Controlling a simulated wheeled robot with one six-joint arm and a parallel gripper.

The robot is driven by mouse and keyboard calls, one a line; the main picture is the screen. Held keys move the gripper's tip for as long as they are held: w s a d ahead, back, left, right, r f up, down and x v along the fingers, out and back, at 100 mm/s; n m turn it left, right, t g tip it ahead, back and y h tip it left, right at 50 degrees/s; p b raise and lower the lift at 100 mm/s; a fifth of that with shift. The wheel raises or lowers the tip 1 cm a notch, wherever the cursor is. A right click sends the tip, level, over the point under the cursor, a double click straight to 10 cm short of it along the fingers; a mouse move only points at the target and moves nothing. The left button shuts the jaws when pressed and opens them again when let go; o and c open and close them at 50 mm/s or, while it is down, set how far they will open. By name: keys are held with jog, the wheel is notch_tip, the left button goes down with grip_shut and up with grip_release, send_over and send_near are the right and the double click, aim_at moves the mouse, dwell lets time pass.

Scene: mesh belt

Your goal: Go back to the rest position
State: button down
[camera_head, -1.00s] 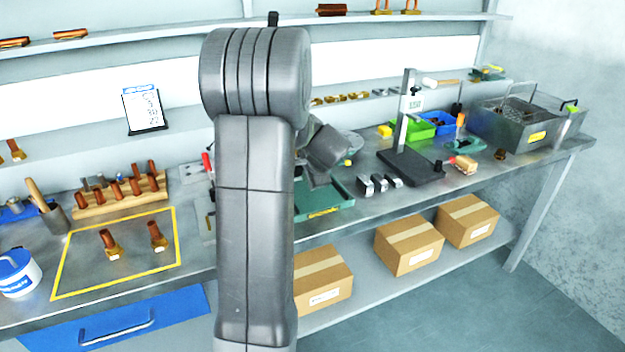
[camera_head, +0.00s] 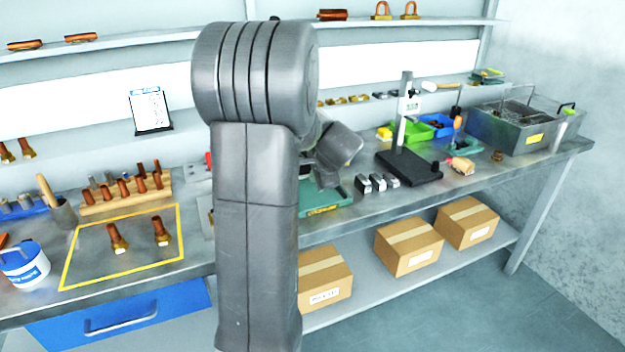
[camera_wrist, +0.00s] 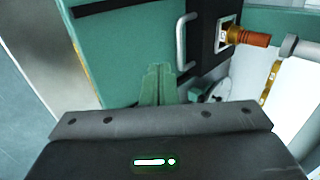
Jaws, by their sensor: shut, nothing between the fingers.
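My gripper (camera_wrist: 158,84) shows in the wrist view with its two fingers together and nothing between them. It points toward a teal surface (camera_wrist: 125,45) and a dark block (camera_wrist: 207,45) with a grey bar handle. In the head view my own arm stands upright across the middle. The wrist part of my arm shows right of it, above the bench, and the fingertips are hidden there.
The bench (camera_head: 470,180) carries a black stand (camera_head: 410,165), a metal bin (camera_head: 515,128), a green tray (camera_head: 325,200) and a wooden rack (camera_head: 125,200). Two copper-coloured pieces stand in a yellow outline (camera_head: 178,215). Cardboard boxes (camera_head: 408,246) sit on the lower shelf.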

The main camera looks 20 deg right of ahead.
jog(key=v, duration=0.7)
